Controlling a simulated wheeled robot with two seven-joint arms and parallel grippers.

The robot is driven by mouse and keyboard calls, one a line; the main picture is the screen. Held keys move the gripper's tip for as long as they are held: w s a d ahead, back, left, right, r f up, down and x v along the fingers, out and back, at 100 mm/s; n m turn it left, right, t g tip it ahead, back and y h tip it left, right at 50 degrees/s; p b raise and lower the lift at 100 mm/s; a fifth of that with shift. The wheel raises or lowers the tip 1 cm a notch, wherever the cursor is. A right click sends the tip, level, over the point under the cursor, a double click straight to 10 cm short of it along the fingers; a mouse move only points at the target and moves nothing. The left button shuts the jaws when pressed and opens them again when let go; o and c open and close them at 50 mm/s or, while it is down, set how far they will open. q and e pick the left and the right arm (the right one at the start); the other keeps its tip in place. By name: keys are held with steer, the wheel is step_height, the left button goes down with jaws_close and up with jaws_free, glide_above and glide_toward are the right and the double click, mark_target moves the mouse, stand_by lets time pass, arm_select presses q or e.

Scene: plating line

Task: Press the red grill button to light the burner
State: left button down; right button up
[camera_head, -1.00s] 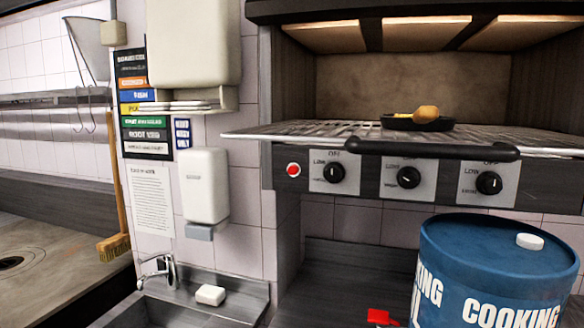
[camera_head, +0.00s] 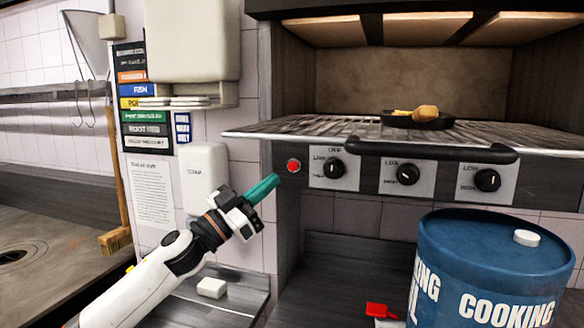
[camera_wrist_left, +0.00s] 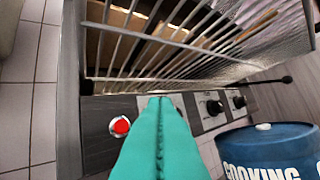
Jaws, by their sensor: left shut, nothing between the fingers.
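The red grill button (camera_head: 293,166) is a small round button at the left end of the dark grill panel (camera_head: 372,205). It also shows in the left wrist view (camera_wrist_left: 120,126), just left of my fingers. My left gripper (camera_head: 264,187) has teal fingers, shut together and empty. In the head view its tips are a little left of and below the button, apart from it in the picture. In the left wrist view the teal fingers (camera_wrist_left: 158,125) point up at the panel, right of the button. I cannot tell the exact gap to the panel. My right gripper is not in view.
Three black knobs (camera_head: 407,174) sit right of the button. The wire rack (camera_head: 320,132) and black handle bar (camera_head: 430,151) jut out above. A black pan (camera_head: 418,122) holds food. A blue barrel (camera_head: 490,255) stands right; a soap dispenser (camera_head: 203,170) hangs left.

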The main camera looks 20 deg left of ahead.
arm_select(q)
glide_toward(293, 166)
steer(key=w+d+r, duration=0.1)
steer(key=d+r, duration=0.3)
steer(key=shift+w+d+f, duration=0.1)
steer(key=shift+w+f, duration=0.1)
steer(key=shift+w, duration=0.7)
stand_by(1.4)
steer(key=shift+w+r+p, duration=0.1)
steer(key=shift+w+p, duration=0.2)
steer(key=shift+w, duration=0.05)
